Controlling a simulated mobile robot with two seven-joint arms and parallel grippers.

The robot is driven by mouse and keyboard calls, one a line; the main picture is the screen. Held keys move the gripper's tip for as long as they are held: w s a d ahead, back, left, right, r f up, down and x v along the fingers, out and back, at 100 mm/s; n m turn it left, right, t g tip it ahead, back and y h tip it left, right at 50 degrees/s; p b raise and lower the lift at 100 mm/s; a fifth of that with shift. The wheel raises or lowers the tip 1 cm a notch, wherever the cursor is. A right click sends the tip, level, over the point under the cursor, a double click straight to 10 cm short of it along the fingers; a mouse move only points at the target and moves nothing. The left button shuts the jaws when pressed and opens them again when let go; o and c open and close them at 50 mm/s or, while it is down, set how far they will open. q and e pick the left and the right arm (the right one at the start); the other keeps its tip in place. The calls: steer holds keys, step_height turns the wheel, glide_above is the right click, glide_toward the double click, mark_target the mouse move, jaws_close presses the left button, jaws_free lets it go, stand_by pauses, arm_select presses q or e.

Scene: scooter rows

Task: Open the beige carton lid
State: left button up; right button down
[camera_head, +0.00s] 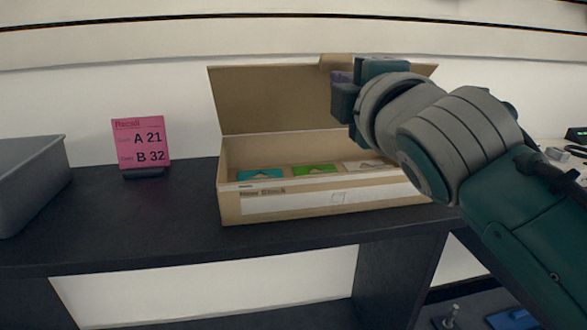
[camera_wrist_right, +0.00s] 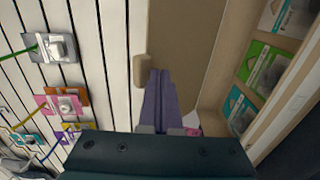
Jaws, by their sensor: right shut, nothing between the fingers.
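The beige carton (camera_head: 232,208) stands on the dark shelf with its lid (camera_head: 265,97) raised up behind it, roughly upright. The lid has a small tab (camera_head: 336,61) on its top edge. My right gripper (camera_head: 340,85) is in front of the lid's upper part, near the tab, and hides part of the lid. In the right wrist view its purple fingers (camera_wrist_right: 159,88) are together and empty, over the lid's inner face (camera_wrist_right: 185,40). Whether they touch the lid I cannot tell. My left gripper is not in view.
Teal (camera_head: 260,175), green (camera_head: 315,170) and pale (camera_head: 364,164) packets lie inside the carton. A pink sign (camera_head: 140,144) stands to its left. A grey bin (camera_head: 35,175) is at the far left.

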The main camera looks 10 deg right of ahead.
mark_target(331, 69)
steer(key=shift+w, duration=0.1)
steer(key=shift+w+r+b, duration=0.2)
steer(key=shift+w+b, duration=0.05)
steer(key=shift+w, duration=0.55)
steer(key=shift+w+r+b, duration=0.15)
steer(key=shift+w+b, duration=0.15)
steer(key=shift+w, duration=0.5)
steer(key=shift+w+r+b, duration=0.2)
steer(key=shift+w+b, duration=0.05)
steer(key=shift+w, duration=0.55)
steer(key=shift+w+a+b, duration=0.15)
steer(key=shift+w+b, duration=1.45)
steer(key=shift+w, duration=0.3)
steer(key=shift+w+r+b, duration=0.25)
steer(key=shift+w+b, duration=0.2)
steer(key=shift+w, duration=0.15)
